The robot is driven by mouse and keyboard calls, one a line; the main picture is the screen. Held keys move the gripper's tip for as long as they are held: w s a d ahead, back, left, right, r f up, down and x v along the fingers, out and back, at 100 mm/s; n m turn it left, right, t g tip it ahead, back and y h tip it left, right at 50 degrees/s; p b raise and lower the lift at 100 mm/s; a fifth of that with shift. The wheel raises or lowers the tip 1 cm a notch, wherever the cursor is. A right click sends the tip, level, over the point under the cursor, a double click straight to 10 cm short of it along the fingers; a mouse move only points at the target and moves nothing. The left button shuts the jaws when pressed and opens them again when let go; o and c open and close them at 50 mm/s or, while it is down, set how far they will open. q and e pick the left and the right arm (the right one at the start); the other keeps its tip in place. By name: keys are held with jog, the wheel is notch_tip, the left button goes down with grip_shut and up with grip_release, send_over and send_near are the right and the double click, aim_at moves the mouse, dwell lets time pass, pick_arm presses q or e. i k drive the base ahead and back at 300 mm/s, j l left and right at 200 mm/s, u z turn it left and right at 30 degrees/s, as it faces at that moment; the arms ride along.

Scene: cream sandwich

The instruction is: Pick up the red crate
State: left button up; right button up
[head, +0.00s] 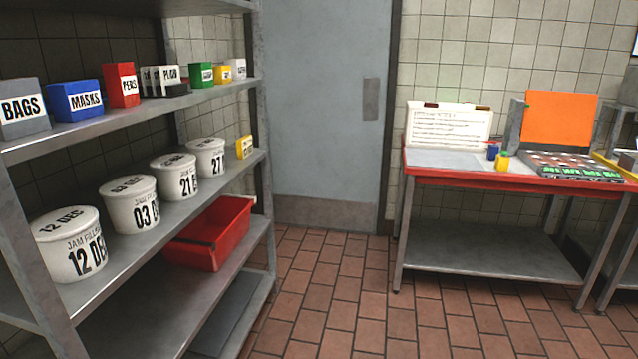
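The red crate (222,250) is an open, empty-looking plastic tub on a lower shelf of the metal rack at the left. It stands upright toward the rack's right end, with a dark strip along its left rim. The shelf above and its white tubs hide part of its back left side. Neither of my grippers shows in the head view.
White lidded tubs (128,205) stand on the shelf above the crate. Labelled boxes (78,101) fill the upper shelf. A rack post (267,190) rises just right of the crate. A red-edged table (480,182) stands at right. The tiled floor (340,300) between is clear.

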aim_at(225, 222)
jog(key=i+l+u, duration=0.1)
jog(key=i, duration=0.55)
jog(key=i+l, duration=0.1)
jog(key=i, duration=0.55)
jog(key=i+l+u, duration=0.15)
jog(key=i, duration=0.5)
